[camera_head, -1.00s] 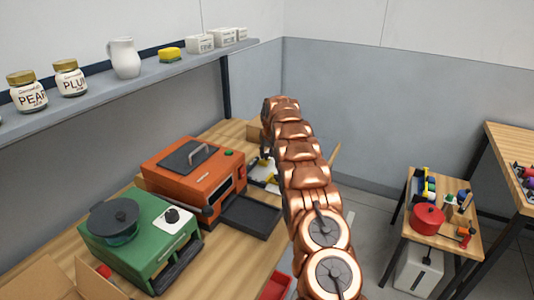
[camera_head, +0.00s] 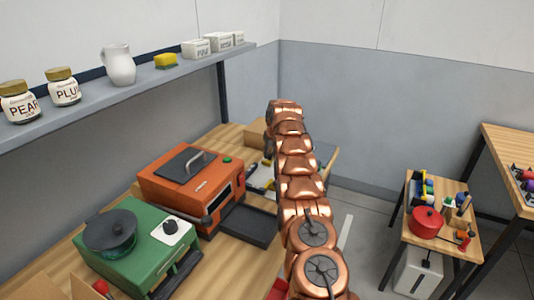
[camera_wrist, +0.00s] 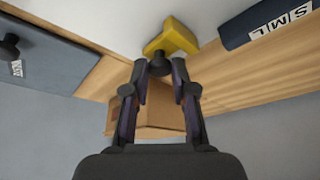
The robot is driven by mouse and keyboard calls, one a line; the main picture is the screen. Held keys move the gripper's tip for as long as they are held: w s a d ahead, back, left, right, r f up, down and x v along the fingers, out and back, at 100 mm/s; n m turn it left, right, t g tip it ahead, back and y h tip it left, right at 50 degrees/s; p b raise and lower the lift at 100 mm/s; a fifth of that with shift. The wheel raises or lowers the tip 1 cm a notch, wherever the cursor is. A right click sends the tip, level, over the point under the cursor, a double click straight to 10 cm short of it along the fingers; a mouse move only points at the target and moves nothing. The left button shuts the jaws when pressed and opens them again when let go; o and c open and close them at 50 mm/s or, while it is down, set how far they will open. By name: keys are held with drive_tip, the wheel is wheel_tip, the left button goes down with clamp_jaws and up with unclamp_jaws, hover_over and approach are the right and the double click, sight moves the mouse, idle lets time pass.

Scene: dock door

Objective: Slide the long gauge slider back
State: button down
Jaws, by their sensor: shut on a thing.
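In the wrist view my gripper (camera_wrist: 160,78) is shut on a small dark round knob (camera_wrist: 160,64) at the foot of a yellow piece (camera_wrist: 176,38), which looks like the gauge slider. The yellow piece lies over a white board (camera_wrist: 105,28) by the edge of the wooden table (camera_wrist: 235,85). In the head view a white board (camera_head: 260,176) with a bit of yellow (camera_head: 253,184) shows left of my arm. My arm hides the gripper there.
A cardboard box (camera_wrist: 155,110) is beyond the fingers. A dark blue block (camera_wrist: 265,22) marked S M L is at the right, a blue-grey panel (camera_wrist: 60,55) at the left. An orange appliance (camera_head: 190,185) and a green cooker (camera_head: 135,245) stand nearer on the table.

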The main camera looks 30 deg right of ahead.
drive_tip(key=shift+d+r, duration=0.15)
drive_tip(key=shift+d, duration=0.05)
drive_tip(key=c, duration=0.9)
unclamp_jaws()
drive_tip(key=shift+w, duration=0.1)
drive_tip(key=shift+c, duration=0.2)
drive_tip(key=v, duration=1.1)
drive_tip(key=shift+r, duration=0.35)
